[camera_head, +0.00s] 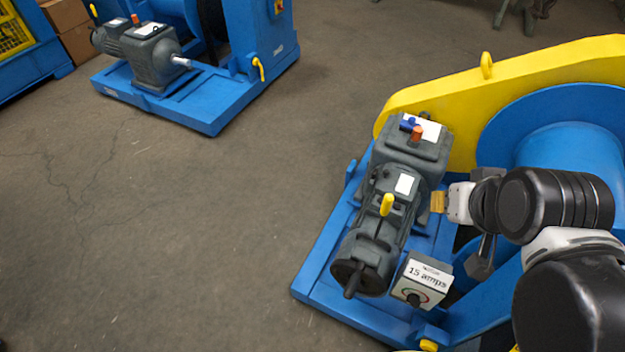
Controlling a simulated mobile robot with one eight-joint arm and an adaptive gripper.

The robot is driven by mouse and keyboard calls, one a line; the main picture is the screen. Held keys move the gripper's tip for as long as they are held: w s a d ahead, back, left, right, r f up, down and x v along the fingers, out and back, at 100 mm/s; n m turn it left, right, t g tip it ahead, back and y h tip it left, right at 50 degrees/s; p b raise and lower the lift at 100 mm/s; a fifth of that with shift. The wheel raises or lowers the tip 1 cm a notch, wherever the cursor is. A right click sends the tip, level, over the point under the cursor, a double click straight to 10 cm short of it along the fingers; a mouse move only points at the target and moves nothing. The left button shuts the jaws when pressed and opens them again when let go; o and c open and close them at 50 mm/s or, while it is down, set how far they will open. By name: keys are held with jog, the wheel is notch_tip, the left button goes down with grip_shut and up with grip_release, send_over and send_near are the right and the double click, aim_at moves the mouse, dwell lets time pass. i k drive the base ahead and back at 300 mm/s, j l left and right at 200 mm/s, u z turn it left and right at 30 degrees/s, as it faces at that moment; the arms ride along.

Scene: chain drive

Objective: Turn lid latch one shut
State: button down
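A yellow chain guard (440,98) covers the near machine's drive, with a yellow loop (487,65) on its top edge. I cannot tell which part is lid latch one; no part is clearly marked as it. My gripper (440,202) is at the right of the grey motor (378,225), below the guard. Its tip area shows a small gold-coloured piece beside the motor; I cannot tell whether this is a finger pad or a separate part. The fingers are too small and partly hidden to show open or shut. My black arm hides part of the machine.
The grey gearbox (412,150) carries an orange plug (417,134) and a small blue piece (408,122). A yellow handle (387,205) stands on the motor. A "15 amps" box (422,283) is in front. A second blue machine (215,105) stands at upper left. The floor between is clear.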

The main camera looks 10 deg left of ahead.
aim_at(373, 178)
jog(key=u, duration=0.15)
jog(key=i+j, duration=0.15)
jog(key=j, duration=0.2)
jog(key=i+j, duration=0.35)
jog(key=j, duration=0.3)
jog(key=i+j, duration=0.15)
jog(key=j, duration=0.15)
